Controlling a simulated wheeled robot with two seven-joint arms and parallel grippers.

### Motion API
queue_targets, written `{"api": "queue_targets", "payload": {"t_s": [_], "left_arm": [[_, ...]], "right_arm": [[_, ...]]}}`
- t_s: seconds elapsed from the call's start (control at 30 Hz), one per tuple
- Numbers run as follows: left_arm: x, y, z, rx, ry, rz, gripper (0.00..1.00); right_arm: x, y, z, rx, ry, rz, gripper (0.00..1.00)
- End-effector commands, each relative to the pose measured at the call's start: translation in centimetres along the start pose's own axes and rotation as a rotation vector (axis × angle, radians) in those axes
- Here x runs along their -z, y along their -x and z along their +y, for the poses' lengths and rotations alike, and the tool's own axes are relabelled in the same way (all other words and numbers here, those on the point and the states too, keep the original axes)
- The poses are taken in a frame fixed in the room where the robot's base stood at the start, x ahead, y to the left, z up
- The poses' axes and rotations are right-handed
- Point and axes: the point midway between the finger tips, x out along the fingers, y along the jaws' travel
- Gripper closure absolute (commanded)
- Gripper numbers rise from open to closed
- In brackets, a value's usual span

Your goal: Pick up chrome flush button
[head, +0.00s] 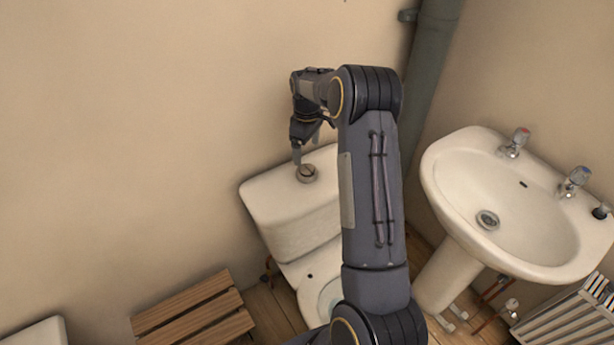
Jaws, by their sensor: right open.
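The chrome flush button (307,173) is a small round metal piece on the lid of the white toilet cistern (275,205). My right gripper (306,151) points down just above the button, with its jaws open. One finger comes down close to the button's left side; the other is higher and to the right. I cannot tell whether a finger touches the button. My right forearm hides the right part of the cistern and much of the toilet bowl (330,291). My left gripper is not in view.
A white pedestal basin (450,165) with two taps stands at the right. A grey-green pipe (431,75) runs up the wall corner. A wooden slatted stool (195,312) stands at the lower left, and a white slatted rack (570,315) at the lower right. The wall is close behind the cistern.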

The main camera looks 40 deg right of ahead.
Motion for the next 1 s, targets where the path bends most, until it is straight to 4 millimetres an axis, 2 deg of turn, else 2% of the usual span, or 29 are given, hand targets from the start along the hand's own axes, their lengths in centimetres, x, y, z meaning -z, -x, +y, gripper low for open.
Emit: {"api": "queue_targets", "payload": {"t_s": [0.37,0.6,0.9,1.0], "left_arm": [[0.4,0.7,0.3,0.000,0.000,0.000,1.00],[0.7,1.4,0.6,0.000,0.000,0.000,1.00],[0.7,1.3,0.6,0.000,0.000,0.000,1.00],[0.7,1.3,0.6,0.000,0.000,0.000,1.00]], "right_arm": [[-0.2,-4.2,-0.1,0.002,0.006,-0.009,0.13],[-0.4,-7.6,-0.2,0.001,0.005,-0.006,0.13],[-0.4,-8.1,-0.2,-0.001,0.005,-0.005,0.13],[-0.4,-8.1,-0.2,0.000,0.005,-0.005,0.26]]}}
